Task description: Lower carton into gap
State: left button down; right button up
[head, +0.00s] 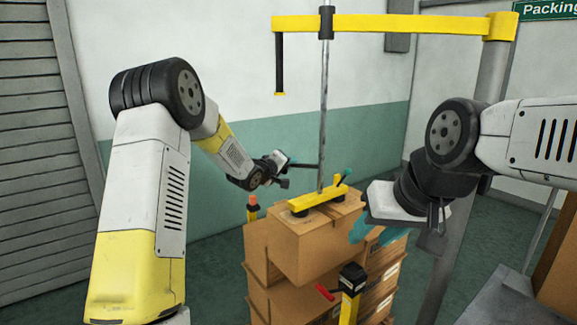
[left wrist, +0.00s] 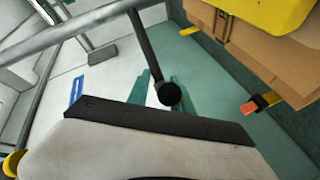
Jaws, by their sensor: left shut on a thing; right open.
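The brown carton (head: 305,248) hangs under a yellow suction bar (head: 318,201) at the top of a carton stack (head: 285,300). The bar is on the lower end of a vertical metal rod (head: 324,110). My left gripper (head: 292,166) is shut on the dark handle (head: 308,166) that sticks out from the rod; the handle also shows in the left wrist view (left wrist: 150,55), between teal fingers. My right gripper (head: 376,232), with teal fingers, is open beside the carton's right side. I cannot tell whether it touches. The gap's inside and the carton's underside are hidden.
A yellow overhead beam (head: 400,25) carries the rod and joins a grey post (head: 465,170) at right. A post with a red lever (head: 350,280) stands in front of the stack. An orange-tipped post (head: 252,207) stands behind left. Open floor lies left.

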pick_arm(q)
jog(key=f, duration=0.9)
jog(key=shift+a+f, duration=0.2)
jog(key=shift+f, duration=0.15)
jog(key=shift+r, duration=0.1)
jog(key=c, duration=1.2)
grip_release()
jog(key=shift+c, duration=0.2)
jog(key=shift+d, duration=0.1)
jog(key=shift+v, duration=3.9)
jog(key=shift+r, duration=0.1)
